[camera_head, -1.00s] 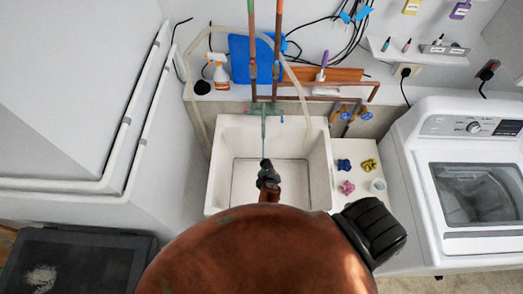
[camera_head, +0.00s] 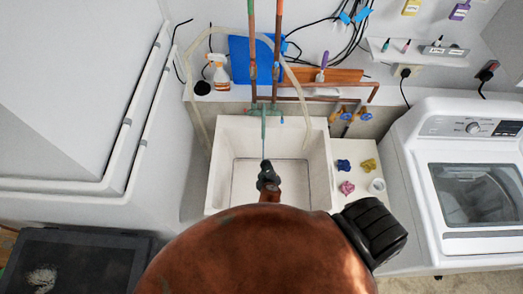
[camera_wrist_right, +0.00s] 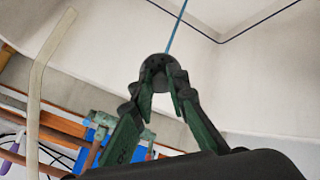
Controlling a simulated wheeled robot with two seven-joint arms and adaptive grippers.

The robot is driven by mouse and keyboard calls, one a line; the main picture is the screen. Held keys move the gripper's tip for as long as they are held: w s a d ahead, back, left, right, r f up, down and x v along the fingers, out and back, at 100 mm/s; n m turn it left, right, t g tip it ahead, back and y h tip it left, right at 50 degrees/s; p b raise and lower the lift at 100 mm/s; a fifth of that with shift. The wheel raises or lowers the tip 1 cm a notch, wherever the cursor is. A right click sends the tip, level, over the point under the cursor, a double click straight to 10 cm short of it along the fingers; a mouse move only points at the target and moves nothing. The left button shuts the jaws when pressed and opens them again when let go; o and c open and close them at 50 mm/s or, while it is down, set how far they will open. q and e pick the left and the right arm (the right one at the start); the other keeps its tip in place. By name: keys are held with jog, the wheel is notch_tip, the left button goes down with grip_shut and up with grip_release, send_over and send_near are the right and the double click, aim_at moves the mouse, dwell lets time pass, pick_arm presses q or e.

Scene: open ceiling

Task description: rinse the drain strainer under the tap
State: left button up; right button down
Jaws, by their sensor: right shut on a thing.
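My right gripper (camera_head: 268,176) is over the white sink basin (camera_head: 318,165), its arm reaching in from the bottom. In the right wrist view, the dark green fingers (camera_wrist_right: 160,100) are shut on the drain strainer (camera_wrist_right: 156,65), a small dark round piece with holes. The greenish tap (camera_head: 264,110) stands at the back of the sink. A thin bluish water stream (camera_head: 263,143) runs from it and meets the strainer at the fingertips; the stream also shows in the right wrist view (camera_wrist_right: 178,28). In the head view the fingers mostly hide the strainer. My left gripper is not in view.
Blue, yellow and pink lumpy objects and a white ring (camera_head: 377,186) sit on the white ledge (camera_head: 372,215) right of the sink. The washing machine (camera_head: 480,190) is further right. A spray bottle (camera_head: 217,69) and copper pipes (camera_head: 310,98) are behind. The basin interior is otherwise clear.

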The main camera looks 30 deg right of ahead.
jog(key=p+v, duration=0.3)
jog(key=v, duration=0.2)
jog(key=shift+s+a+r, duration=0.1)
jog(key=shift+s, duration=0.15)
dwell(0.4)
